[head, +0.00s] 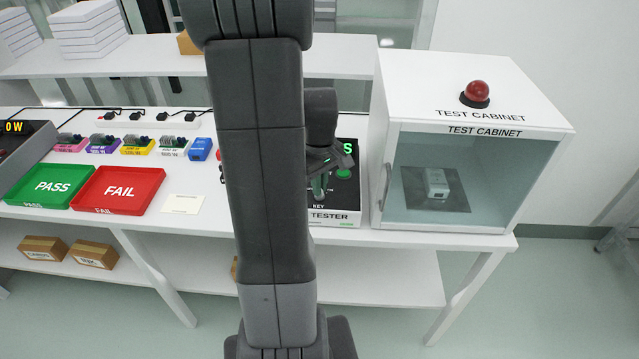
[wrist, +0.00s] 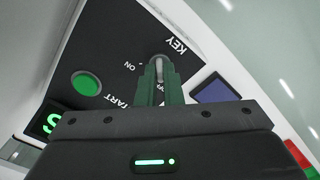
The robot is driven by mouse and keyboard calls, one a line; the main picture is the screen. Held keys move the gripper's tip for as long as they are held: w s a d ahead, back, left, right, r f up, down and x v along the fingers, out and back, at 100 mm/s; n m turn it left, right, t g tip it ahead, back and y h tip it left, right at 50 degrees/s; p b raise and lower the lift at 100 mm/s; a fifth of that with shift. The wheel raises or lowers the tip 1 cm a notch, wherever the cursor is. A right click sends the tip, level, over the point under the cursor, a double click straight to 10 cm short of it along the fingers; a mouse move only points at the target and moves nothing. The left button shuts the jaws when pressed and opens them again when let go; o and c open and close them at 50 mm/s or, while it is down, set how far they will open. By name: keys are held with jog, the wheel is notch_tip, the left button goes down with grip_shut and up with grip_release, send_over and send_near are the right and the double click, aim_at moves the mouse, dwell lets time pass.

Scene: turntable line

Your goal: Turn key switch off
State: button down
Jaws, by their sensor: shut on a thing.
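The key switch (wrist: 157,63) sits on the black tester panel, beside the labels KEY and ON, in the wrist view. My gripper (wrist: 158,78) has its green fingers shut on the key switch, and they hide most of it. In the head view my gripper (head: 320,187) is at the tester (head: 335,217), just above the KEY label. My arm hides the left part of the tester there. How far the key is turned cannot be told clearly.
A green START button (wrist: 86,82) is beside the key switch. The test cabinet (head: 480,62), with a red dome on top, stands just right of the tester. A red FAIL tray (head: 150,180) and green PASS tray (head: 35,190) lie on the left.

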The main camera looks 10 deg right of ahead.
jog(key=c, duration=1.6)
grip_release()
jog(key=shift+o, duration=0.2)
notch_tip(320, 180, up, 14)
jog(key=shift+f, duration=0.15)
notch_tip(320, 180, down, 14)
jog(key=shift+r, duration=0.1)
jog(key=shift+r, duration=0.1)
